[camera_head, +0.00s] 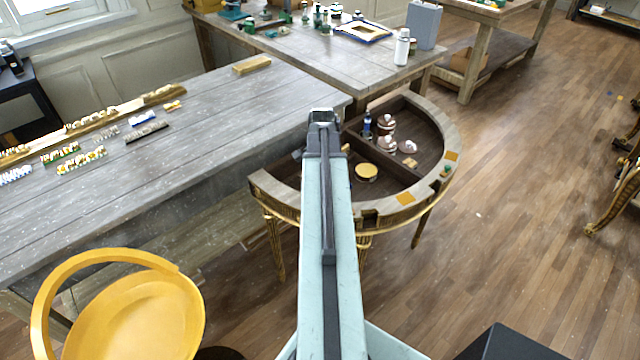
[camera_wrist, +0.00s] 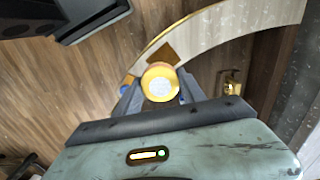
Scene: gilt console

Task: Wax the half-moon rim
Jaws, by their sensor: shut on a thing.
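The half-moon console (camera_head: 275,190) has a pale curved rim with orange square patches, one at its front right (camera_head: 405,198) and one further right. Its top is open, with dark compartments inside. The pale rim (camera_wrist: 215,30) also arcs behind my gripper in the wrist view, with an orange-brown patch (camera_wrist: 163,54) just beyond the held thing. My gripper (camera_wrist: 160,96) is shut on a round thing (camera_wrist: 160,80) with a yellow side and a pale speckled face. Whether that thing touches the rim cannot be told. In the head view my arm hides part of the console.
Inside the console lie a gold tin (camera_head: 366,172), a dark blue bottle (camera_head: 367,126) and white-and-brown pots (camera_head: 387,126). A grey workbench (camera_head: 200,110) with gilt pieces stands left. A yellow chair (camera_head: 135,315) stands at lower left. Wooden floor (camera_head: 520,210) is open to the right.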

